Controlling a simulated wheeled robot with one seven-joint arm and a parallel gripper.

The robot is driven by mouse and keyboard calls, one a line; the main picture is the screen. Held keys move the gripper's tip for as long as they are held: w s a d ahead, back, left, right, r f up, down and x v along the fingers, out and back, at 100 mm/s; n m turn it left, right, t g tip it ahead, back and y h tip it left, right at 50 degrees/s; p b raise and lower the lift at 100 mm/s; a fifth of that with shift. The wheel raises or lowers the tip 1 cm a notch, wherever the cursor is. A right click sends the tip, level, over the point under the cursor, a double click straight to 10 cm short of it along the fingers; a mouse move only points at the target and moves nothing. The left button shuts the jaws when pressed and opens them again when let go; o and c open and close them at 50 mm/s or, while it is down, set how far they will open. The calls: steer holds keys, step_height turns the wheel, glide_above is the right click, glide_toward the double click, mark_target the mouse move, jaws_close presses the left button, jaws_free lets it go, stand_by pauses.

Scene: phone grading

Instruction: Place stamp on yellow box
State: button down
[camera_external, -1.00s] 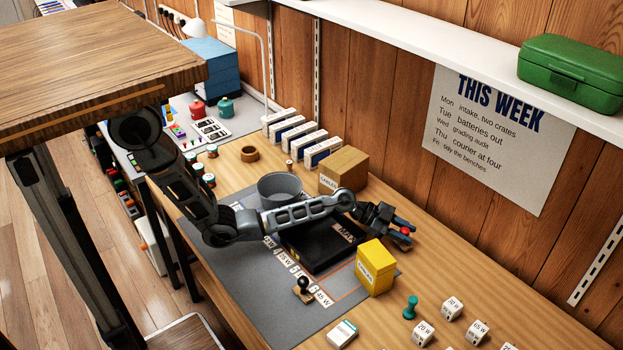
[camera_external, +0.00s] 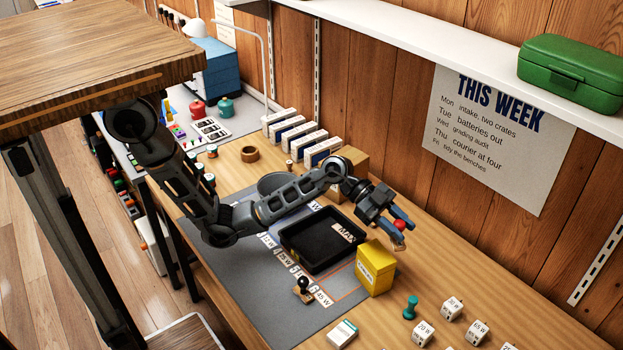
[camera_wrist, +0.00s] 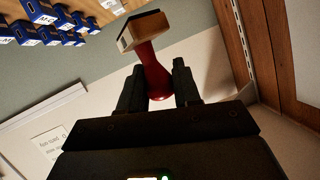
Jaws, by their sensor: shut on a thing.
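My gripper (camera_external: 399,224) is shut on a stamp with a red handle (camera_external: 398,226) and a pale wooden base (camera_external: 398,242). It holds the stamp in the air, close to the upper right of the yellow box (camera_external: 376,276) in the outside view; the exact gap cannot be told. In the wrist view the red handle (camera_wrist: 152,70) sits between my fingertips (camera_wrist: 159,82), with the wooden base (camera_wrist: 144,31) beyond them. The yellow box stands upright on the bench with a white label on its front. Its top looks closed and bare.
A black tray (camera_external: 289,238) lies left of the yellow box. A second stamp with a black handle (camera_external: 304,284) stands on the grey mat (camera_external: 262,310). A teal pin-shaped piece (camera_external: 410,307) and white cubes (camera_external: 452,308) stand to the right. A cardboard box (camera_external: 355,160) is behind my arm.

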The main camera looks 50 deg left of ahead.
steer(key=s+d+r+m+g+p, duration=0.1)
steer(key=s+r+m+g, duration=0.15)
steer(key=s, duration=0.35)
steer(key=s+d+r+m+g, duration=0.1)
steer(key=s+r+g, duration=0.15)
steer(key=s, duration=0.35)
steer(key=t+p, duration=0.1)
steer(key=p, duration=0.2)
glide_above(377, 253)
steer(key=shift+d+f, duration=0.1)
steer(key=shift+f, duration=5.25)
steer(key=shift+f, duration=0.1)
steer(key=c, duration=0.8)
jaws_free()
steer(key=shift+r, duration=0.2)
steer(key=b+v, duration=0.2)
steer(key=v, duration=1)
